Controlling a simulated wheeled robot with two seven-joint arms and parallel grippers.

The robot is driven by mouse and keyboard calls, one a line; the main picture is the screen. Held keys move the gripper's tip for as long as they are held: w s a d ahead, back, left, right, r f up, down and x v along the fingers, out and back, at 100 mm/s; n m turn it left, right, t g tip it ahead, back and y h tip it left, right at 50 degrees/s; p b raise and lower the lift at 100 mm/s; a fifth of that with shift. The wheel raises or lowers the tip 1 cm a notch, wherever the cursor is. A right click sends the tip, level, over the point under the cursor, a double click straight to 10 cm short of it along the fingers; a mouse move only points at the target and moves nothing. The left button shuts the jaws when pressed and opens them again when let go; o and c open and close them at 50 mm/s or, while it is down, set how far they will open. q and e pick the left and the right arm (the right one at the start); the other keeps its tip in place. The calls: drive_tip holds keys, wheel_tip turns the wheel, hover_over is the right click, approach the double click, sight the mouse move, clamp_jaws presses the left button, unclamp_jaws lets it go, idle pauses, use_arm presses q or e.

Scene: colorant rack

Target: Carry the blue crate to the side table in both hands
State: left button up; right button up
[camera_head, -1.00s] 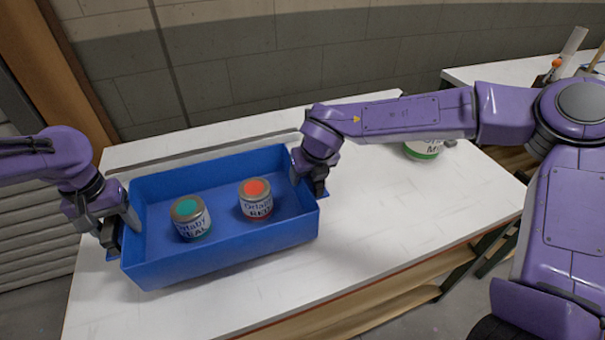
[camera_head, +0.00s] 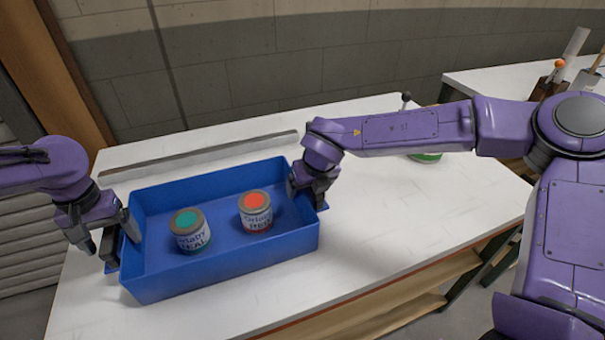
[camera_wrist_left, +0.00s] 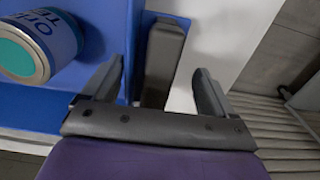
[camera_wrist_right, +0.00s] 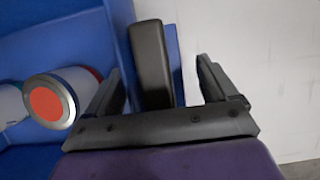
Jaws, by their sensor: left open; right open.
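The blue crate (camera_head: 225,262) appears to rest level on the white table (camera_head: 400,225). It holds a can with a teal lid (camera_head: 190,230) and a can with a red lid (camera_head: 256,211), both upright. My left gripper (camera_head: 105,250) is open at the crate's left end; the left wrist view shows a dark handle (camera_wrist_left: 163,60) between its spread fingers, with gaps. My right gripper (camera_head: 308,193) is open at the right end; the right wrist view shows the other dark handle (camera_wrist_right: 150,60) between its fingers. The crate's underside is hidden.
A grey strip (camera_head: 200,157) lies on the table behind the crate. A green-banded can (camera_head: 425,158) is mostly hidden behind my right arm. Another white surface (camera_head: 465,75) with tool holders stands at the back right.

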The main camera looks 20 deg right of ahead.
use_arm(q)
wheel_tip(320, 180, up, 11)
drive_tip(key=shift+r, duration=0.2)
use_arm(e)
drive_tip(key=shift+s+r, duration=0.1)
drive_tip(key=shift+r, duration=0.05)
drive_tip(key=v, duration=1.1)
drive_tip(key=shift+s+r, duration=0.25)
drive_tip(key=shift+r, duration=0.1)
use_arm(q)
drive_tip(key=shift+s+a, duration=0.1)
use_arm(e)
drive_tip(key=shift+a, duration=0.1)
